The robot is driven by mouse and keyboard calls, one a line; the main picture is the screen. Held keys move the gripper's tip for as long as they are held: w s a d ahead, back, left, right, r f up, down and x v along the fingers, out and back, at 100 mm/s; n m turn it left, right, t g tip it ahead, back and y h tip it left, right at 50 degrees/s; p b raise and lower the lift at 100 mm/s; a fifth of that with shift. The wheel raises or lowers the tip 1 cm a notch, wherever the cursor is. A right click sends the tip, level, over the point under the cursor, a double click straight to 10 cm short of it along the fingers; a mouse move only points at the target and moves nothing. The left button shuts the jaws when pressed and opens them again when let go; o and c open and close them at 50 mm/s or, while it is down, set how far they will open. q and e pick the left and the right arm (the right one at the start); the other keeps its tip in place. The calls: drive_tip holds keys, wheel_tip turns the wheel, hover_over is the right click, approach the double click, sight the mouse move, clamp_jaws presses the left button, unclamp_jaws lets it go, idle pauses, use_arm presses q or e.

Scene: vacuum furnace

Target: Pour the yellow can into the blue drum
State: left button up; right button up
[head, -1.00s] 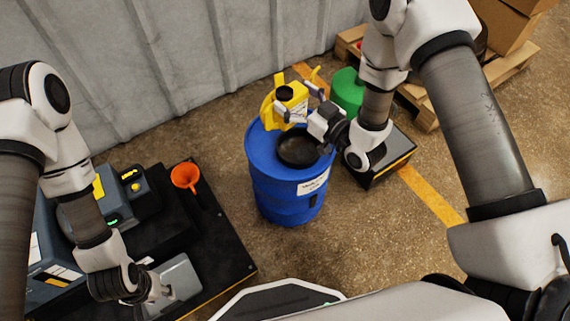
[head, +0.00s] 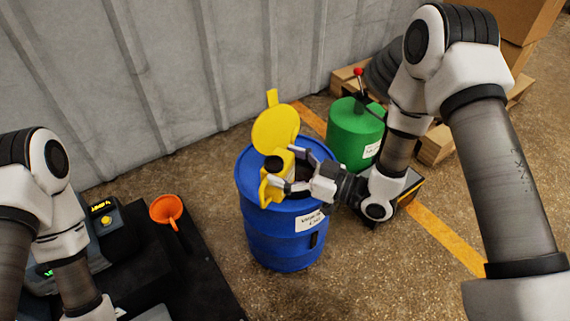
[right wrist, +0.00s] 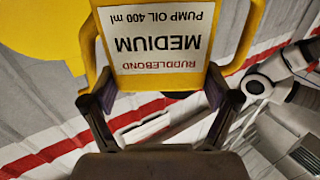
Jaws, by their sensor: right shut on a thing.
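The yellow can (head: 282,160) is over the top of the blue drum (head: 268,238), its black cap or mouth facing the head camera. I cannot tell exactly how far it tilts. My right gripper (head: 290,186) is shut on the can from the right. The right wrist view shows the fingers on both sides of the can's white label (right wrist: 155,42), which reads upside down. The can and gripper largely hide the dark opening in the drum's top. No flowing liquid can be made out. My left gripper is out of frame.
A yellow round disc (head: 275,128) stands raised just behind the can. A green container (head: 352,135) with a red knob stands right of the drum. An orange funnel (head: 166,209) sits on a black platform at left. Grey wall behind; wooden pallet (head: 437,145) at right.

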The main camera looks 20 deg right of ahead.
drive_tip(key=shift+f+b, duration=0.45)
drive_tip(key=shift+f, duration=0.15)
drive_tip(key=shift+s+a+r+m+p, duration=0.1)
drive_tip(key=shift+r+m+p, duration=0.25)
drive_tip(key=shift+m, duration=0.4)
drive_tip(key=shift+r+m+p, duration=0.25)
drive_tip(key=shift+m+p, duration=0.05)
drive_tip(key=shift+m, duration=0.45)
drive_tip(key=shift+r+m+p, duration=1.05)
drive_tip(key=shift+r+m, duration=0.05)
drive_tip(key=shift+m, duration=0.1)
drive_tip(key=shift+w+d+r+m+p, duration=0.15)
drive_tip(key=shift+w+r+m+p, duration=0.05)
drive_tip(key=shift+r+m+p, duration=0.3)
drive_tip(key=shift+w+d+r+m+p, duration=0.15)
drive_tip(key=shift+r+m+p, duration=0.25)
drive_tip(key=shift+m, duration=0.2)
drive_tip(key=shift+r, duration=0.15)
drive_tip(key=shift+w+d+r+m+p, duration=0.25)
drive_tip(key=shift+r+m+p, duration=0.15)
drive_tip(key=shift+m+p, duration=0.35)
drive_tip(key=shift+w+d+r+m+p, duration=0.2)
drive_tip(key=shift+r+m+p, duration=0.3)
drive_tip(key=shift+p, duration=0.4)
drive_tip(key=shift+w+d+r+m+p, duration=0.15)
drive_tip(key=shift+w+r+m+p, duration=0.15)
drive_tip(key=shift+m+p, duration=0.45)
drive_tip(key=shift+w+d+r+m+p, duration=0.3)
drive_tip(key=shift+r+m+p, duration=0.25)
drive_tip(key=shift+p, duration=0.25)
